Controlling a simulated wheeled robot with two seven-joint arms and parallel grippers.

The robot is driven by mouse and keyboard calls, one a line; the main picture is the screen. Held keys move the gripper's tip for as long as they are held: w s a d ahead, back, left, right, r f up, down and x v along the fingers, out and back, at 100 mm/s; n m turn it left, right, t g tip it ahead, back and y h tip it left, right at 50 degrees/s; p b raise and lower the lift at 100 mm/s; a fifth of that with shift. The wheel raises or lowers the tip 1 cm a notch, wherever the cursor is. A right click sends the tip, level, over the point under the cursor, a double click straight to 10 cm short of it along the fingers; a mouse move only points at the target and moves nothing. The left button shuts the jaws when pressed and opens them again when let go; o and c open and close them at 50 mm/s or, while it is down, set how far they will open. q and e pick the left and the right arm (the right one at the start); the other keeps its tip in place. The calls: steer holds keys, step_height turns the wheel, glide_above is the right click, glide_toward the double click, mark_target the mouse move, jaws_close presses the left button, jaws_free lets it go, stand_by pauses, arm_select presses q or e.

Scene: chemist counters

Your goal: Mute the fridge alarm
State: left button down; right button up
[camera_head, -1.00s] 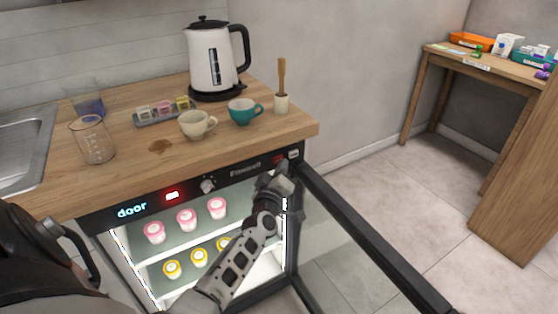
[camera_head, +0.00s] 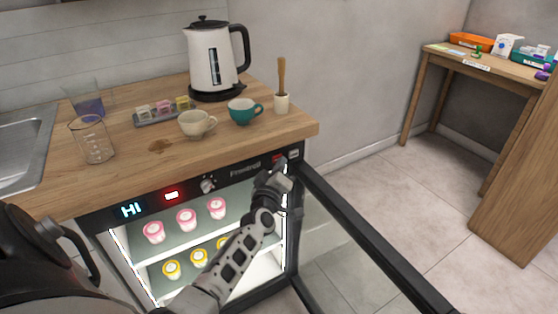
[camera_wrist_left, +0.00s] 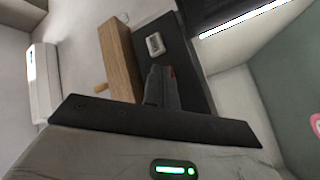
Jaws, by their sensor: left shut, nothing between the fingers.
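The under-counter fridge's control panel (camera_head: 238,178) has a lit display (camera_head: 131,210) reading "HI", a lit red lamp (camera_head: 171,195), a round knob (camera_head: 208,185), a red button (camera_head: 279,158) and a pale button (camera_head: 294,154) at its right end. My left gripper (camera_head: 277,168) is shut and empty, just below the red button. In the left wrist view the gripper (camera_wrist_left: 162,83) points at the dark panel, its tip partly covering something red. The pale button (camera_wrist_left: 155,45) shows beyond it. I cannot tell if the tip touches the panel.
The fridge's glass door (camera_head: 370,235) stands open to the right of my arm. Pink-lidded jars (camera_head: 186,220) and yellow-lidded jars (camera_head: 199,258) stand inside. The wooden counter (camera_head: 235,140) above holds a kettle (camera_head: 211,62), cups and beakers.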

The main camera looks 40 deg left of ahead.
stand_by(0.3)
arm_select(q)
steer(key=shift+s+d+p, duration=0.35)
steer(key=shift+d+p, duration=0.1)
steer(key=shift+d, duration=0.35)
steer(key=d, duration=0.1)
steer(key=s+d+p, duration=0.1)
steer(key=d, duration=0.1)
steer(key=s+d+p, duration=0.1)
steer(key=shift+d, duration=0.35)
stand_by(0.6)
